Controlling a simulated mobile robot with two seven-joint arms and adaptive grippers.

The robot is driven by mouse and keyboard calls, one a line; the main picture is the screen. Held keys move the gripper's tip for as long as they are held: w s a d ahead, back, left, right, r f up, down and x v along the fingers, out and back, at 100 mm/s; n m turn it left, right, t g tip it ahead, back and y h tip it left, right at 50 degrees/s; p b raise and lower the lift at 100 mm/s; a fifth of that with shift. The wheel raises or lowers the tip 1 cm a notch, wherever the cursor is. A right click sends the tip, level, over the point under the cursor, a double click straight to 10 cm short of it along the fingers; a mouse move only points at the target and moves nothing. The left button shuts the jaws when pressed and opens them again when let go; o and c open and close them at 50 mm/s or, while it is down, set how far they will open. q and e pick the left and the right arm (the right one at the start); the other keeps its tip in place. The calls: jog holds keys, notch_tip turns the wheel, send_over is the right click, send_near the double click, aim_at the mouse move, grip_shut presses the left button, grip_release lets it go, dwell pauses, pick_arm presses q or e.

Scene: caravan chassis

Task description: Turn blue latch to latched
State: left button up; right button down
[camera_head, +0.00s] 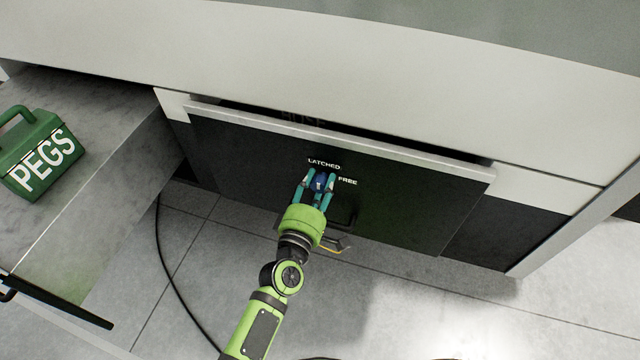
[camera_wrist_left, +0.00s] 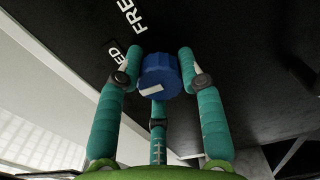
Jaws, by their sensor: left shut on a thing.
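The blue latch (camera_head: 320,183) is a round knob on the front of a dark panel (camera_head: 400,215). The white words LATCHED (camera_head: 324,164) and FREE (camera_head: 348,181) are printed above it and to its right. My left gripper (camera_head: 318,178) has its teal fingers shut around the latch. In the left wrist view, the fingers stand on several sides of the blue latch (camera_wrist_left: 160,75), and a white mark shows on its face. I cannot tell which word the mark points to. My right gripper is not in view.
A dark handle (camera_head: 345,215) sits just below and right of the latch. A black cable (camera_head: 165,270) lies on the tiled floor. The floor at the lower right is clear.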

pick_arm(q)
jog(key=shift+w+a+r, duration=0.2)
jog(key=shift+a+r, duration=0.1)
jog(key=o, duration=1.2)
jog(key=shift+c, duration=0.2)
jog(key=shift+f, duration=0.2)
jog(key=shift+s, duration=0.1)
jog(key=shift+s+f, duration=0.1)
jog(key=shift+s, duration=0.2)
jog(key=v, duration=1.1)
jog(key=shift+a, duration=0.15)
